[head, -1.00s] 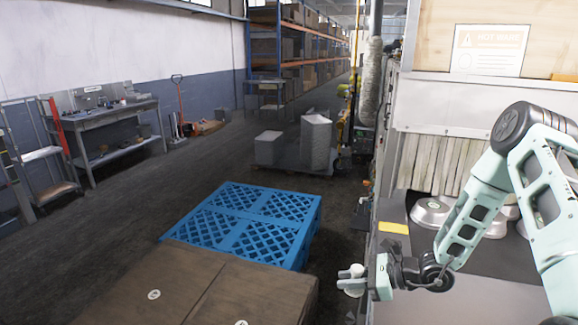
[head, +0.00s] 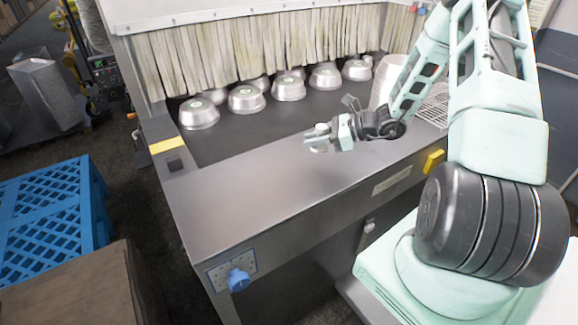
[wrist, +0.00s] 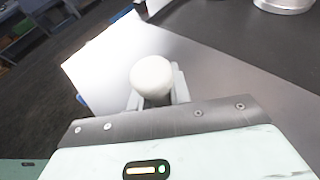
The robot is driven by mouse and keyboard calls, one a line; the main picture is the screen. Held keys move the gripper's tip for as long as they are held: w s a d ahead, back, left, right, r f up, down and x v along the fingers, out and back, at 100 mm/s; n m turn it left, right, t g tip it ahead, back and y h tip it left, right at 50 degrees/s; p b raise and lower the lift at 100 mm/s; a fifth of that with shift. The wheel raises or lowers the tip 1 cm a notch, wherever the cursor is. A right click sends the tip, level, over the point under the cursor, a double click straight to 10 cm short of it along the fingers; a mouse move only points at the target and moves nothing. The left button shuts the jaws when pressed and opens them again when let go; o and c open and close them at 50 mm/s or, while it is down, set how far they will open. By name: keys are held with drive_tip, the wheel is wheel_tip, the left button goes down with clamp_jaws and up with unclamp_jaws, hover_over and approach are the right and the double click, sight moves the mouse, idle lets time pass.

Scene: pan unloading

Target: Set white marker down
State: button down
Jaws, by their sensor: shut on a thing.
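My gripper (head: 317,138) is shut on the white marker (wrist: 152,76). In the wrist view the marker shows as a round white end between the two fingers. In the head view it is small and partly hidden by the fingers. My gripper holds it above the bare metal front ledge (head: 265,195) of the machine, in front of the dark belt. I cannot tell the exact height above the ledge.
Several silver pans (head: 246,98) stand on the dark belt (head: 225,140) before a strip curtain (head: 240,50). A blue knob (head: 238,280) is on the machine's front. The front ledge is mostly clear.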

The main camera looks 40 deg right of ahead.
drive_tip(key=r, duration=0.1)
hover_over(325, 167)
drive_tip(key=shift+m, duration=0.4)
wheel_tip(325, 167, down, 4)
drive_tip(key=shift+d+f+p, duration=0.15)
drive_tip(key=shift+p, duration=0.55)
drive_tip(key=shift+f+p, duration=0.65)
drive_tip(key=shift+f, duration=1.9)
drive_tip(key=shift+f, duration=0.2)
drive_tip(key=c, duration=1.3)
unclamp_jaws()
drive_tip(key=shift+h, duration=0.3)
drive_tip(key=shift+r, duration=0.2)
